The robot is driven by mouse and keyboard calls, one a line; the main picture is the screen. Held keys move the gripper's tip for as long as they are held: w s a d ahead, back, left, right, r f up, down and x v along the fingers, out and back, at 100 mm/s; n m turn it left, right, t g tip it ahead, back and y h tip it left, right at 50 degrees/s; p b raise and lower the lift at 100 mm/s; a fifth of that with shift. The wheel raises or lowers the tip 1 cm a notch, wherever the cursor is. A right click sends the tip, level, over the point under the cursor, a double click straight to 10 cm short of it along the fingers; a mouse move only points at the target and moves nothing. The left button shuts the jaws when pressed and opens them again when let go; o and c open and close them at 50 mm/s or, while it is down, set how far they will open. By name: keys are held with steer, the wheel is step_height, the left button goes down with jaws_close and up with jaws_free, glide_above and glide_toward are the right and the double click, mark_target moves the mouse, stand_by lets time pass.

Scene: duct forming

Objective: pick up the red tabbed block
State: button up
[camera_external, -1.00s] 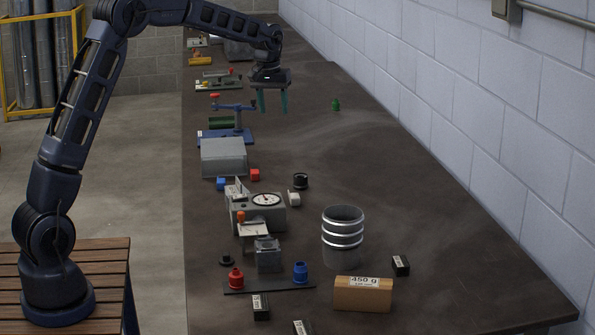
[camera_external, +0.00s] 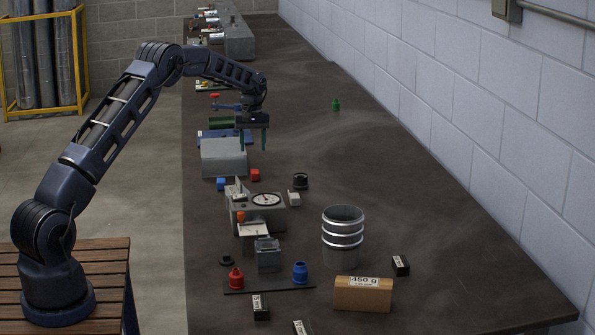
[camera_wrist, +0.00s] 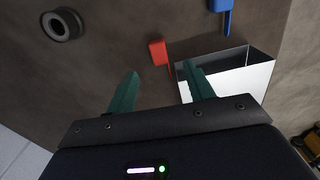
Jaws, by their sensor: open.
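The red tabbed block (camera_external: 255,174) lies on the dark bench beside the grey metal box, at its near right corner. In the wrist view the red block (camera_wrist: 157,52) shows with its thin tab pointing toward the grey box. My gripper (camera_external: 253,149) is open and empty, with green fingers pointing down, above and behind the block in the external view. In the wrist view my fingers (camera_wrist: 164,78) are apart, with the block just beyond them. No contact with the block shows.
The grey box (camera_external: 223,157) stands close to the block; it also shows open-topped in the wrist view (camera_wrist: 262,66). A blue tabbed block (camera_external: 221,184) lies to the left. A black ring (camera_external: 300,181) and a dial scale (camera_external: 266,200) are nearby.

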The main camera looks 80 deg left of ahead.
glide_above(255, 171)
steer(key=f, duration=0.5)
steer(key=shift+s+d, duration=0.25)
steer(key=shift+d, duration=0.15)
steer(key=shift+w+a+f, duration=0.15)
steer(key=shift+f, duration=1.2)
steer(key=shift+w+a+f, duration=0.1)
steer(key=shift+f, duration=1.25)
steer(key=c, duration=1.1)
